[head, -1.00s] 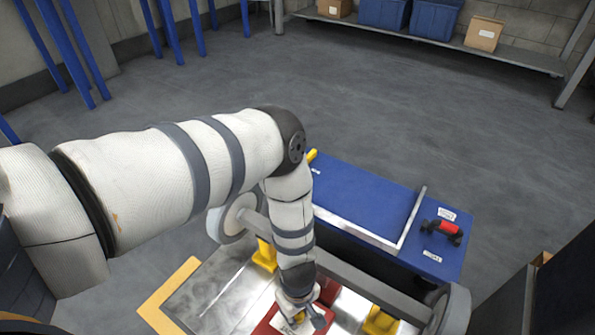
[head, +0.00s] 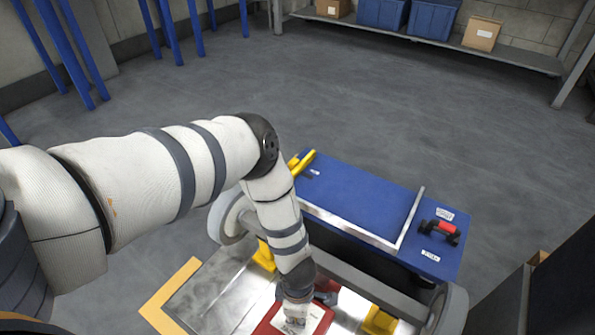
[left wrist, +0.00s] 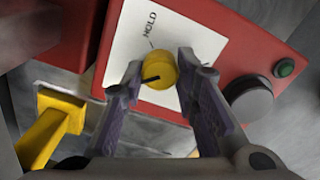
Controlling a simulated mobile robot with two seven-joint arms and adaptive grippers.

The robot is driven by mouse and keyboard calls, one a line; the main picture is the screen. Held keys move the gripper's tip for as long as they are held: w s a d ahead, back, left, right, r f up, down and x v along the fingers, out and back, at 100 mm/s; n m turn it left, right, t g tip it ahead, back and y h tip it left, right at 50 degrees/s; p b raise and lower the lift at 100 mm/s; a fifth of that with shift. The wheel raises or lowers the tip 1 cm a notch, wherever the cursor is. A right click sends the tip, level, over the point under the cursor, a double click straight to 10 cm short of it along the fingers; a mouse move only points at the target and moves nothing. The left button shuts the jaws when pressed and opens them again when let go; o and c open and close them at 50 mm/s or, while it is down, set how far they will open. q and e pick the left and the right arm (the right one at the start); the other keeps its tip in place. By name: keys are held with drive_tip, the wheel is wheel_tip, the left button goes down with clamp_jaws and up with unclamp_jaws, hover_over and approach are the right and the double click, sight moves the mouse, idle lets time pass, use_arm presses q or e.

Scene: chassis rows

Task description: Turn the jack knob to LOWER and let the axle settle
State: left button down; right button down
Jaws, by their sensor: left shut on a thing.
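The jack is a red box (head: 267,325) with a white panel (left wrist: 125,65), low in the head view. In the left wrist view its round yellow knob (left wrist: 162,70) sits on the panel near the word HOLD, with a short dark mark at its lower left. My left gripper (left wrist: 160,76) is shut on the knob, a finger on each side. I cannot make out a LOWER label. The grey axle (head: 365,287) crosses behind the jack, with a wheel at each end (head: 230,217) (head: 452,312). My right gripper is out of view.
Yellow stands (head: 264,257) (head: 380,321) are by the axle. A blue bench (head: 360,193) behind carries a red-and-black tool (head: 443,231). The floor beyond is clear.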

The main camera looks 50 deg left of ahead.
use_arm(q)
drive_tip(key=shift+n, duration=0.3)
idle(0.4)
drive_tip(key=c, duration=1.2)
unclamp_jaws()
drive_tip(key=shift+c, duration=0.2)
wheel_tip(320, 180, up, 12)
